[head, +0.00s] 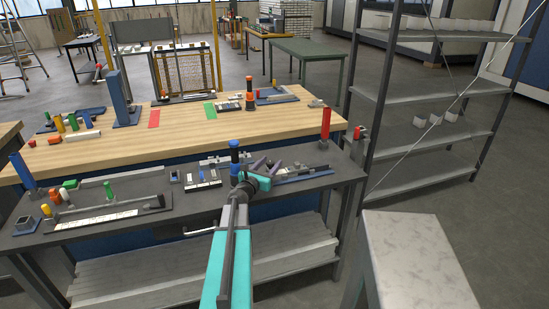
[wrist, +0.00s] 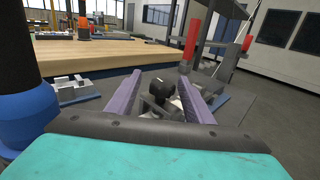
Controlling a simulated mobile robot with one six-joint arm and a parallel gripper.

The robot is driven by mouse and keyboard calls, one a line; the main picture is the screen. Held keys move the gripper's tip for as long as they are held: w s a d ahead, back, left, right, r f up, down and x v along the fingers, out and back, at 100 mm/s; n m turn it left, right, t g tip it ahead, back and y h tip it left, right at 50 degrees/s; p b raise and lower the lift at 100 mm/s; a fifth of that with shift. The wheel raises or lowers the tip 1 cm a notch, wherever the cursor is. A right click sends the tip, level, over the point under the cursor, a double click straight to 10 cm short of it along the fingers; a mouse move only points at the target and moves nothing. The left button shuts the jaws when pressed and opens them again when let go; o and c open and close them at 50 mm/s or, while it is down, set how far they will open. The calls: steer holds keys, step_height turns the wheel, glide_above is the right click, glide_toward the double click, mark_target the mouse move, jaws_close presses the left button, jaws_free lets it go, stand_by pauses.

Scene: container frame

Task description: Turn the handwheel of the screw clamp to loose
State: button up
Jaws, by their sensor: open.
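My gripper (head: 267,165) reaches over the dark front bench, its two purple fingers apart. In the wrist view my gripper (wrist: 165,93) points at a small device on the bench. A black rounded knob (wrist: 159,92) shows between the fingers, with grey metal parts around and below it. It looks like the handwheel of the screw clamp, but I cannot be sure. The fingers stand on either side of it in the picture, and I see no clear contact. In the head view the knob is hidden or too small to tell behind my gripper.
A black post with a blue collar (head: 235,153) stands close left of my gripper, large in the wrist view (wrist: 22,105). A red post (head: 326,123) stands at the bench's right end. The wooden bench (head: 185,136) lies behind. A shelf rack (head: 430,98) stands right.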

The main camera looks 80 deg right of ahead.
mark_target(272, 161)
steer(key=shift+p+x, duration=0.45)
steer(key=shift+x, duration=1.45)
